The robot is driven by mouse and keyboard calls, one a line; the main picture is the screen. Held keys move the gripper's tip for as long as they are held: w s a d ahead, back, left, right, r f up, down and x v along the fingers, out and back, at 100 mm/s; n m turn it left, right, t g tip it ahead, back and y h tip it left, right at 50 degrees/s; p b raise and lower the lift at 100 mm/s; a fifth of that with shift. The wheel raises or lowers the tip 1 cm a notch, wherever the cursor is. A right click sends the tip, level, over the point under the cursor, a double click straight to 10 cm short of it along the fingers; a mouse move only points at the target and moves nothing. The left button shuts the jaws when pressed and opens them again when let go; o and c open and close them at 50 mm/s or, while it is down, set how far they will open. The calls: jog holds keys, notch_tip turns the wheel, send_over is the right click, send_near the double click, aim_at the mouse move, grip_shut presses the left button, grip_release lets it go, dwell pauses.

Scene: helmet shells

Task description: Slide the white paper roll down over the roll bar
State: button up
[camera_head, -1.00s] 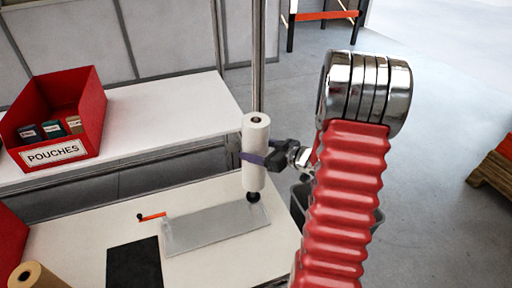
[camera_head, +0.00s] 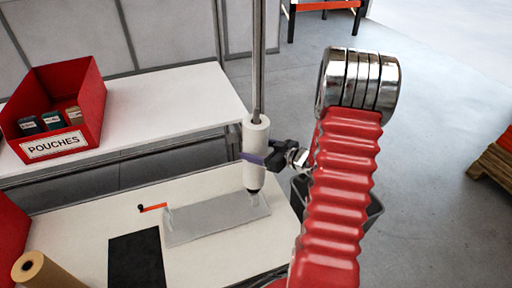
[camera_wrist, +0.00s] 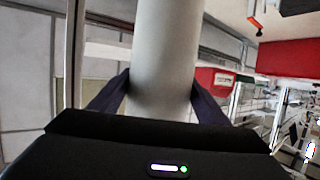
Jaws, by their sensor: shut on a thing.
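The white paper roll (camera_head: 256,138) stands roughly upright in the head view, above the far right end of a grey plate on the table. My gripper (camera_head: 258,157) is shut around its middle from the right. In the wrist view the roll (camera_wrist: 166,55) fills the space between the two dark fingers. A dark piece (camera_head: 254,190) shows just under the roll's lower end; I cannot tell whether it is part of the roll bar. The roll bar is not clearly visible, and I cannot tell whether the roll is around it.
The grey plate (camera_head: 205,223) and a black mat (camera_head: 136,262) lie on the white table (camera_head: 85,228). A brown roll (camera_head: 42,272) is at front left. The red POUCHES bin (camera_head: 88,100) stands on the back bench. A metal post (camera_head: 259,60) rises behind the roll.

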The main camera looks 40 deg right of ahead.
jog(key=shift+f, duration=1)
jog(key=o, duration=1.9)
jog(key=shift+f, duration=0.15)
jog(key=shift+s, duration=0.1)
jog(key=v, duration=1.3)
jog(key=shift+s, duration=0.25)
